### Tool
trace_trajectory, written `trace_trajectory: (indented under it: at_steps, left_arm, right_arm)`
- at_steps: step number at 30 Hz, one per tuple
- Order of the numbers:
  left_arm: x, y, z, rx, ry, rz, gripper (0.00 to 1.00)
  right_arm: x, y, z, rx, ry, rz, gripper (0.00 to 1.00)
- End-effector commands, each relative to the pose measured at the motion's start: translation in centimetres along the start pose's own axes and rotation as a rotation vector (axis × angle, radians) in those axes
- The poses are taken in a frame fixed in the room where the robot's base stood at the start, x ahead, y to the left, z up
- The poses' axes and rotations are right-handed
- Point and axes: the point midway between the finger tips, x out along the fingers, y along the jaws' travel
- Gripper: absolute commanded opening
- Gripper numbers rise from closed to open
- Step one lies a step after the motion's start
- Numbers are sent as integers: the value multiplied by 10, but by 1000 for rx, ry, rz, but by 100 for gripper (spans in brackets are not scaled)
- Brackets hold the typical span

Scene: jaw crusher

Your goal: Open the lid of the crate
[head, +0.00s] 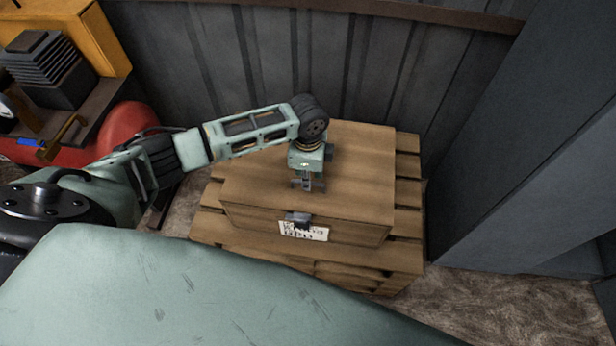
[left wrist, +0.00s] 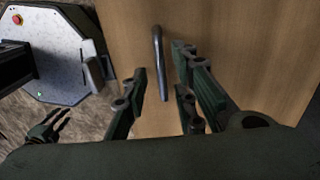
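The wooden crate (head: 350,222) has its flat lid (head: 355,160) lying shut on top. A small dark metal handle (head: 297,217) sits at the middle of its front, above a white label (head: 305,232). My left gripper (head: 308,186) points down over the lid, just behind the handle. In the left wrist view, its fingers (left wrist: 160,85) are apart, with the metal handle (left wrist: 159,60) showing between them. I cannot tell whether they are around the handle or above it; no contact shows. Another gripper (left wrist: 48,128), apparently my right one, shows with spread fingers.
The crate rests on a wooden pallet (head: 408,190). A ribbed dark wall (head: 260,60) stands close behind, and a grey panel (head: 530,150) to the right. A red tank (head: 130,130) and orange machine (head: 75,35) stand at the left.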

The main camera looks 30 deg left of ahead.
Motion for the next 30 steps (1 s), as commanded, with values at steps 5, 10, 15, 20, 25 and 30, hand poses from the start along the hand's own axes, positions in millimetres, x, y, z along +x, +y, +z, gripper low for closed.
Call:
trace_trajectory:
  at_steps: [5, 10, 15, 20, 25, 30]
  left_arm:
    - [7, 0, 0, 1, 0, 0, 26]
    - [7, 0, 0, 1, 0, -1, 26]
    - [7, 0, 0, 1, 0, -1, 12]
    - [7, 0, 0, 1, 0, 0, 0]
    - [7, 1, 0, 1, 0, 1, 0]
    - [7, 1, 0, 1, 0, 2, 0]
  right_arm:
    - [0, 0, 0, 0, 0, 0, 40]
    - [0, 0, 0, 1, 0, 0, 40]
    - [0, 0, 0, 1, 0, 0, 40]
    - [0, 0, 0, 1, 0, 0, 40]
    - [0, -1, 0, 1, 1, -1, 40]
    - [0, -3, -1, 1, 1, -3, 40]
